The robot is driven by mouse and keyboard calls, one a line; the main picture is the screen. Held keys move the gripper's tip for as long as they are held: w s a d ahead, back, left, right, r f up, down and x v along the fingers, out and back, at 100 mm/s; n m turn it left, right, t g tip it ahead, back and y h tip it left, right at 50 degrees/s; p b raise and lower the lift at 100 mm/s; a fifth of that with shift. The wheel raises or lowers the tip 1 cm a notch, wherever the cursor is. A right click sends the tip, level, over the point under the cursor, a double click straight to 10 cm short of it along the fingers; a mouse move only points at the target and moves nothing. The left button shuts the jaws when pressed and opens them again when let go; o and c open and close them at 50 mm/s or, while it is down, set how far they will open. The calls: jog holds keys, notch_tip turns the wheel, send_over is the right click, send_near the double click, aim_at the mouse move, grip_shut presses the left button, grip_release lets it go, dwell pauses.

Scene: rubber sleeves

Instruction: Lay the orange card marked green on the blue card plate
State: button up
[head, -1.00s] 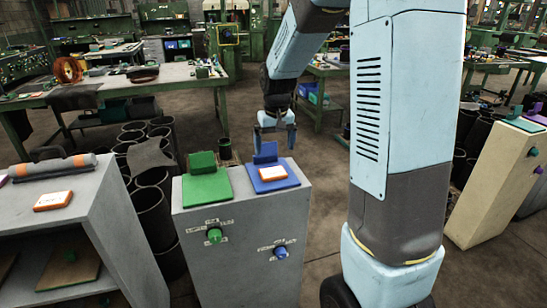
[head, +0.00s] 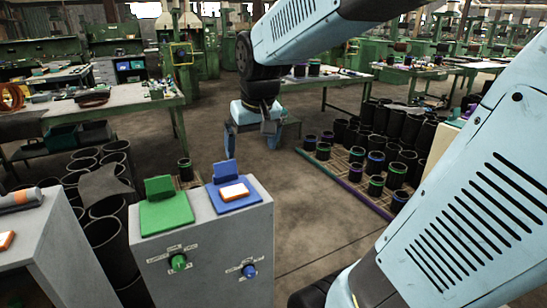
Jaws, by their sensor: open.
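The blue card plate (head: 246,205) lies on top of the grey pedestal, with a raised blue block at its back. An orange-edged card with a white face (head: 234,191) lies flat on it; its marking is too small to read. A second orange card (head: 5,240) is cut by the left edge, on another grey cabinet. My gripper (head: 251,143) is open and empty, above and behind the blue plate and a little to its right, apart from the card.
A green plate (head: 168,215) sits left of the blue one. The grey pedestal (head: 205,245) has green and blue knobs on its front. Black bins (head: 105,215) stand left, and a pallet of dark cylinders (head: 370,165) right. Floor between is clear.

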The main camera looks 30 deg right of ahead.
jog(key=s+r+t, duration=0.1)
jog(key=s, duration=1)
jog(key=shift+r+t, duration=0.2)
jog(key=shift+t, duration=0.2)
jog(key=shift+a, duration=0.1)
jog(key=shift+c, duration=0.5)
